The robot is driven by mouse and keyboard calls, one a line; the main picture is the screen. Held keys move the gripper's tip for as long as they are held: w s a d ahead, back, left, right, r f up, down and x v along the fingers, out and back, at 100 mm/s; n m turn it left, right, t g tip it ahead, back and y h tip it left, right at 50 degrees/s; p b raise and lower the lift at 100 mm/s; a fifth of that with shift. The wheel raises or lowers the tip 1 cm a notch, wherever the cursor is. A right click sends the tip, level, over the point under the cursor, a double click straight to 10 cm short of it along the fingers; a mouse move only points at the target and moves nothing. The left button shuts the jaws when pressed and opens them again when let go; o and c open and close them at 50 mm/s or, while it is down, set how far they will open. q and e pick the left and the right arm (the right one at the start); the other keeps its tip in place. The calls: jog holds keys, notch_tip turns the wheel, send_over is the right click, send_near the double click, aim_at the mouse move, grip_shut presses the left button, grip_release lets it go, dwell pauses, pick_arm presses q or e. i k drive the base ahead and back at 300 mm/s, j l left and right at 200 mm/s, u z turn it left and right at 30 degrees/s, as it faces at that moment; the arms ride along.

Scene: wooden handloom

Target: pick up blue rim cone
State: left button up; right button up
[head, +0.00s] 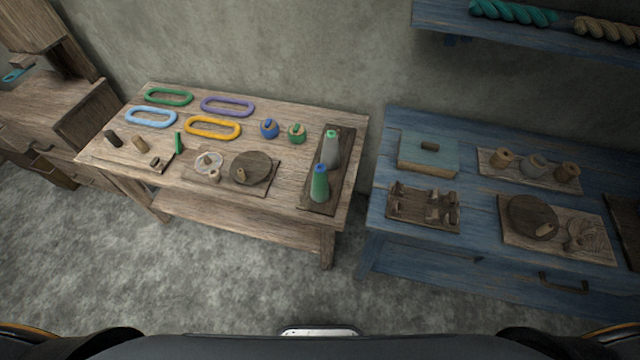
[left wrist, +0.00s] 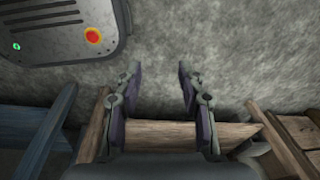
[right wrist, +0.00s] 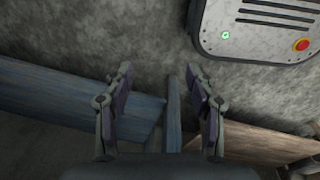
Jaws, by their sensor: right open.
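The blue rim cone (head: 320,184), green with a blue top, stands upright near the front of a dark narrow tray (head: 311,204) at the right end of the wooden table. A grey cone with a green top (head: 332,149) stands behind it on the same tray. My left gripper (left wrist: 158,74) is open and empty in the left wrist view, over the floor and a table's edge. My right gripper (right wrist: 158,72) is open and empty in the right wrist view, near the blue table. Neither gripper shows in the head view, and neither wrist view shows the cones.
The wooden table (head: 285,200) also holds several coloured rings, a blue pot (head: 269,128), a green pot (head: 297,133) and a board with a dark disc (head: 250,167). A gap separates it from the blue table (head: 383,215), which carries several boards. A blue shelf (head: 450,22) hangs upper right.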

aim_at(320, 189)
jog(key=i+j+z, duration=0.15)
jog(key=j+z, duration=0.15)
jog(key=j, duration=1.1)
jog(key=j+z, duration=0.35)
jog(key=j, duration=1.05)
